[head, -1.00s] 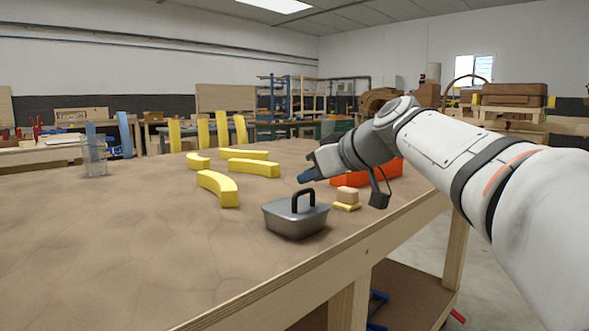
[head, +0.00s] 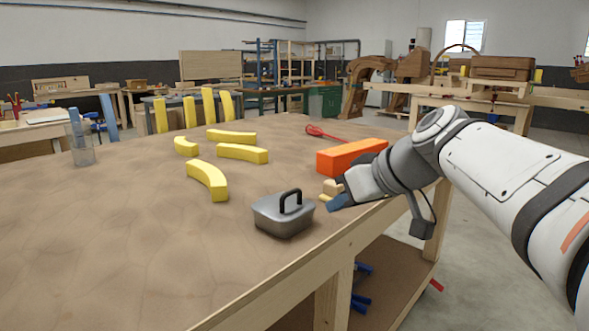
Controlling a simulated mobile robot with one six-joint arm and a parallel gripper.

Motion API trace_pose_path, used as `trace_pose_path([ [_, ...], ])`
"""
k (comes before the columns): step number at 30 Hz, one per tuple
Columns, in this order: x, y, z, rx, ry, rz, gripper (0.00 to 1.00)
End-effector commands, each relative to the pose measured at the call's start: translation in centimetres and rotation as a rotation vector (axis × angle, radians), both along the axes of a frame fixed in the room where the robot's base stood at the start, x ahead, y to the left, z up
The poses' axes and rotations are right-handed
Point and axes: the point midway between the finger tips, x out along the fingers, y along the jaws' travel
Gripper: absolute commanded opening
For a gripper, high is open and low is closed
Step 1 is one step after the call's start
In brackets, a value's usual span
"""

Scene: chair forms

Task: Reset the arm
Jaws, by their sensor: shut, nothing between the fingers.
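My gripper (head: 334,203) is at the end of my arm, which reaches in from the right. It is shut and empty, above the right edge of the workbench (head: 110,240). It partly covers a small pale wooden block piece (head: 331,187). A grey metal box with a black handle (head: 270,215) stands on the bench to the left of the gripper, apart from it. An orange-red block (head: 347,157) lies behind the gripper.
Several yellow curved pieces (head: 208,180) lie mid-bench. A red spoon-like tool (head: 320,132) lies at the back edge. A clear container (head: 81,150) stands at the left. Several yellow slats (head: 208,107) stand upright behind the bench. The front left of the bench is clear.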

Motion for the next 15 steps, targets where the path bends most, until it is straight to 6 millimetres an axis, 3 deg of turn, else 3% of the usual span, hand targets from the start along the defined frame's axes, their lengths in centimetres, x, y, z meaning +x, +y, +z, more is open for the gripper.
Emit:
trace_pose_path([
  [1, -0.8, -0.2, 1.7, -0.014, 0.052, -0.029, 0.00],
  [15, -9.5, -3.7, 1.3, -0.196, 0.437, -0.365, 0.00],
])
